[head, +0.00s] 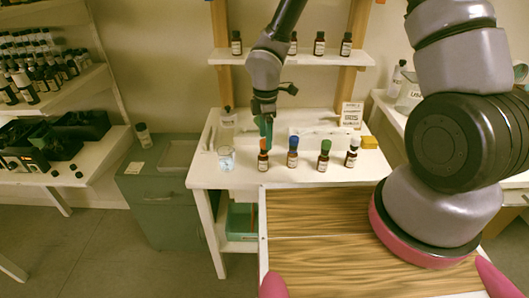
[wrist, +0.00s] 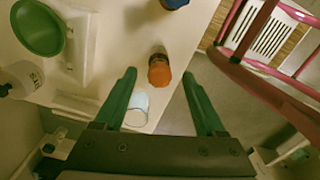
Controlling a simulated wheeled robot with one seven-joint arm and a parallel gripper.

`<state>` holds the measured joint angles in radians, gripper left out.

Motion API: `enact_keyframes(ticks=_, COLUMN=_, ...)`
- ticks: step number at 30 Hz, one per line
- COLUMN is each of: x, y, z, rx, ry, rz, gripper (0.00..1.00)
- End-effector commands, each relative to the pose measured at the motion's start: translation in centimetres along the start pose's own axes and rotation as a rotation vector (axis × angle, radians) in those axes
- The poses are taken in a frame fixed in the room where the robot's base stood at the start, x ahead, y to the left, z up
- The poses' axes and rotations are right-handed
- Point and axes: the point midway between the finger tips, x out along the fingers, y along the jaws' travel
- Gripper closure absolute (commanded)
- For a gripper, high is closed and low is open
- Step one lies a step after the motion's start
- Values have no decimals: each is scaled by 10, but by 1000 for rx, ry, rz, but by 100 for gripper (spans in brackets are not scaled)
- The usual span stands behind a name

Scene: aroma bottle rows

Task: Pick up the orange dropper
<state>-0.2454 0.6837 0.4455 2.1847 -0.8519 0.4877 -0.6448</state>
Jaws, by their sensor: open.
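The orange dropper (head: 263,146) tops a small dark bottle at the left end of a row on the white table. Its orange top also shows in the wrist view (wrist: 159,74), in line with the gap between the fingertips. My gripper (head: 266,131) is open above it, with green fingers pointing down. In the wrist view my gripper (wrist: 158,73) has one finger on each side of the gap, and neither visibly touches the dropper. I cannot tell the exact height left.
Bottles with blue (head: 292,142), green (head: 325,146) and white (head: 354,142) tops stand to the right. A glass beaker (head: 226,158) is close on the left. Behind are a white rack (head: 315,133) and a shelf (head: 300,58) with several bottles.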

Motion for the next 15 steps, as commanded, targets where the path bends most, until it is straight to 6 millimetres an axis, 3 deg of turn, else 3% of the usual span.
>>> enact_keyframes(ticks=5, x=23, y=0, z=0, rx=-1, ry=0, rz=-1, gripper=28)
enact_keyframes(ticks=13, x=26, y=1, z=0, rx=1, ry=0, rz=1, gripper=28)
enact_keyframes(ticks=14, x=26, y=1, z=0, rx=1, ry=0, rz=1, gripper=31)
enact_keyframes(ticks=15, x=26, y=1, z=0, rx=1, ry=0, rz=1, gripper=47)
